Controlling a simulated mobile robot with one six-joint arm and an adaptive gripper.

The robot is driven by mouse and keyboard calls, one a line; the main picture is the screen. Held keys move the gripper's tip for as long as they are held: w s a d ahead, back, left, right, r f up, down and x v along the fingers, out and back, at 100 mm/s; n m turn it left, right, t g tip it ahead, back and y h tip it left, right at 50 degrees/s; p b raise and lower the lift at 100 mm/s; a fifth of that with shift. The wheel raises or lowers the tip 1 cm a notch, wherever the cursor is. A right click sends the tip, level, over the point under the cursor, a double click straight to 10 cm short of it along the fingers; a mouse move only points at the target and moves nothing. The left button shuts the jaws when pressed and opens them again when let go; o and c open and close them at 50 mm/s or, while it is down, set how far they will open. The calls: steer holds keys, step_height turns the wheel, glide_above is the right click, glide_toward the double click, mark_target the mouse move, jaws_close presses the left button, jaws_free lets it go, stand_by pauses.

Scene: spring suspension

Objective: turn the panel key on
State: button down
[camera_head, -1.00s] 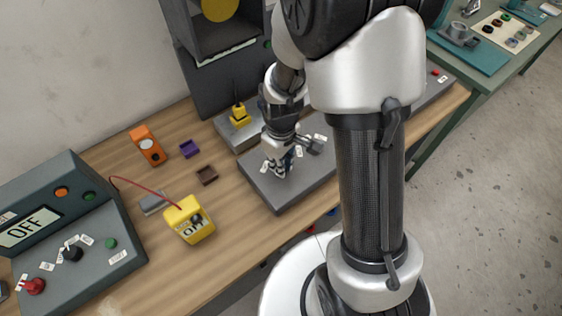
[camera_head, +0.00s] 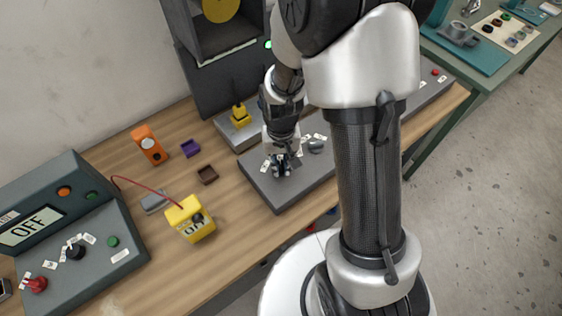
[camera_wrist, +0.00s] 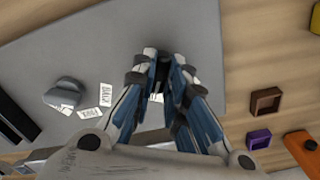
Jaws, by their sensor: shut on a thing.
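The grey panel (camera_head: 285,198) lies flat on the wooden bench, and its top also shows in the wrist view (camera_wrist: 200,25). My gripper (camera_head: 281,170) points down at the left part of this panel. In the wrist view my gripper (camera_wrist: 162,68) is shut, its blue-and-white fingers closed around a small dark piece that looks like the panel key (camera_wrist: 161,75). The fingers hide most of the key, so I cannot read its angle. White labels lie beside the fingers. A green lamp (camera_head: 268,44) on the dark machine behind is lit.
A grey knob (camera_head: 316,147) with labels stands right of my gripper on the panel. A yellow meter (camera_head: 190,219), brown tray (camera_head: 207,174), purple tray (camera_head: 190,148) and orange device (camera_head: 148,146) stand to the left. A console (camera_head: 105,265) reading OFF is at far left.

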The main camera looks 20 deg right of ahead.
mark_target(281, 166)
stand_by(0.5)
steer(key=c, duration=1.6)
jaws_free()
step_height(281, 166, up, 12)
steer(key=shift+r, duration=0.1)
